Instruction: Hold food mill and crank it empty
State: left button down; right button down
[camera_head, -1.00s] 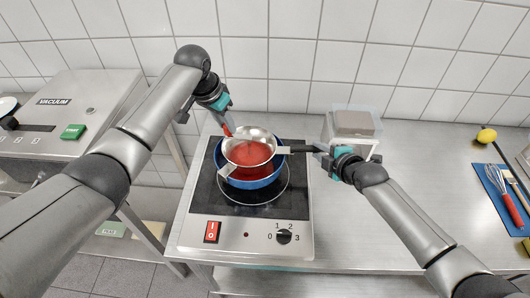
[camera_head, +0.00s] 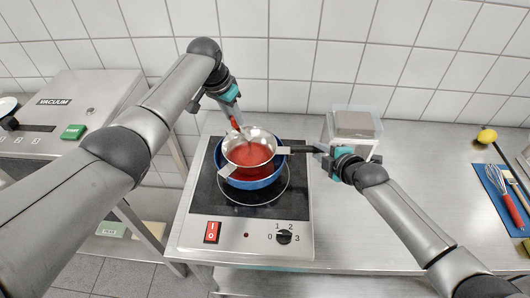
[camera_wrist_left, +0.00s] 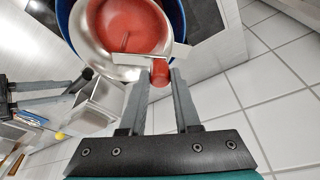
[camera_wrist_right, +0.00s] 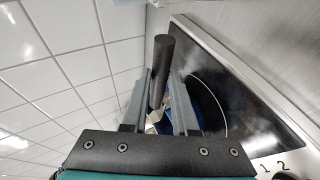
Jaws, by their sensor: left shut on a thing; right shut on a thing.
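The food mill (camera_head: 260,136), a silver bowl with red sauce in it, sits on the blue pot (camera_head: 265,183) on the hot plate. My left gripper (camera_head: 236,122) is at the mill's back left rim, shut on the red crank knob; the knob (camera_wrist_left: 159,73) shows between its fingers in the left wrist view, with the red sauce (camera_wrist_left: 130,25) beyond. My right gripper (camera_head: 326,152) is right of the mill, shut on its black handle (camera_head: 300,149). The handle also shows between the fingers in the right wrist view (camera_wrist_right: 161,62). The mill's underside is hidden.
The hot plate (camera_head: 190,222) has a red switch (camera_head: 212,232) and a dial (camera_head: 284,237) in front. A clear container (camera_head: 353,122) stands close behind my right gripper. A vacuum machine (camera_head: 62,115) stands left. A whisk (camera_head: 497,182) and a lemon (camera_head: 487,136) lie far right.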

pick_arm(q)
jog(key=shift+d, duration=0.1)
jog(key=d, duration=0.1)
jog(key=w+d, duration=0.1)
jog(key=shift+w+d, duration=0.25)
jog(key=shift+d, duration=0.05)
dwell(0.4)
jog(key=shift+d, duration=1.45)
